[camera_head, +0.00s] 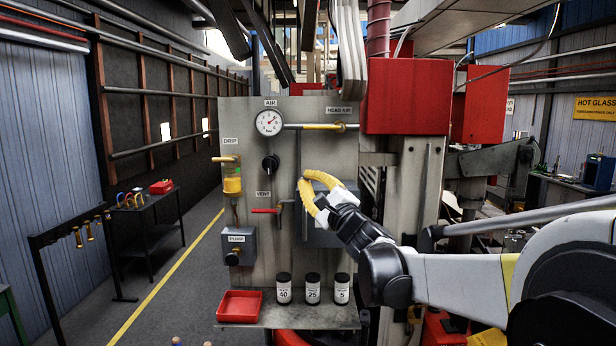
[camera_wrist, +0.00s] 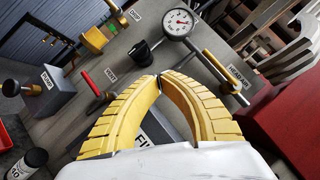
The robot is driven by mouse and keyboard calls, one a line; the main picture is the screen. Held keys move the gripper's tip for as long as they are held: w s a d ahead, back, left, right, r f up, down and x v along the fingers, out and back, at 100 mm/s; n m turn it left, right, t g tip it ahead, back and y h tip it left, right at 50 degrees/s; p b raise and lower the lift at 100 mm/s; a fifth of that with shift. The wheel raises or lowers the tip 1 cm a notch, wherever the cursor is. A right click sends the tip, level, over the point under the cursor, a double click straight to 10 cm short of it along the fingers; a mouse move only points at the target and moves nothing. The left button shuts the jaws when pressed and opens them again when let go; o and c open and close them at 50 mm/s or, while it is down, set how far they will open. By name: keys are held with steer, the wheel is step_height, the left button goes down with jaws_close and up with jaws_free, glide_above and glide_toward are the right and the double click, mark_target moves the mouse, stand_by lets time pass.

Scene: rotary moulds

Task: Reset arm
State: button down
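My gripper (camera_head: 305,178) is at the end of my arm, which reaches in from the right in front of the grey machine panel (camera_head: 260,160). In the wrist view its two curved yellow fingers (camera_wrist: 158,78) come together at the tips. A grey box (camera_head: 318,238) on the panel is partly covered by my gripper. I cannot tell the exact gap between the fingertips and the panel.
The panel carries a pressure gauge (camera_head: 269,122), a black knob (camera_head: 270,163), a red-handled vent valve (camera_head: 266,210), a drip cup (camera_head: 232,180) and a pump box (camera_head: 239,246). A red tray (camera_head: 239,306) and three labelled canisters (camera_head: 313,289) stand on the shelf below.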

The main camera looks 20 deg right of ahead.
stand_by(0.3)
steer(key=s+a+f+n+g+y+b, duration=0.1)
steer(key=s+a+f+n+g+b, duration=0.2)
steer(key=s+a+f+n+b, duration=0.4)
steer(key=s+a+f+n+g+y+b, duration=0.2)
steer(key=s+a+f, duration=0.25)
steer(key=f, duration=0.55)
steer(key=s+a+f+n+g+y+b, duration=0.1)
steer(key=s+a+f+n+g+b, duration=0.25)
steer(key=a+f+n+b, duration=0.35)
steer(key=s+d+f+n+g+h+b, duration=0.2)
steer(key=s+f, duration=0.4)
steer(key=f, duration=0.4)
steer(key=s+d+f+n+g+h+b, duration=0.1)
steer(key=s+d+f+n+h+b, duration=0.1)
steer(key=s+d+f+b, duration=0.2)
steer(key=s+d+f+n+g+h+b, duration=0.1)
steer(key=s+d+f+g+h+b, duration=0.1)
steer(key=s+f, duration=0.8)
step_height(320, 180, down, 8)
steer(key=shift+s+d+r+n+g+h+b, duration=0.1)
steer(key=shift+s+d+n+g+h+b, duration=0.25)
steer(key=shift+b, duration=0.75)
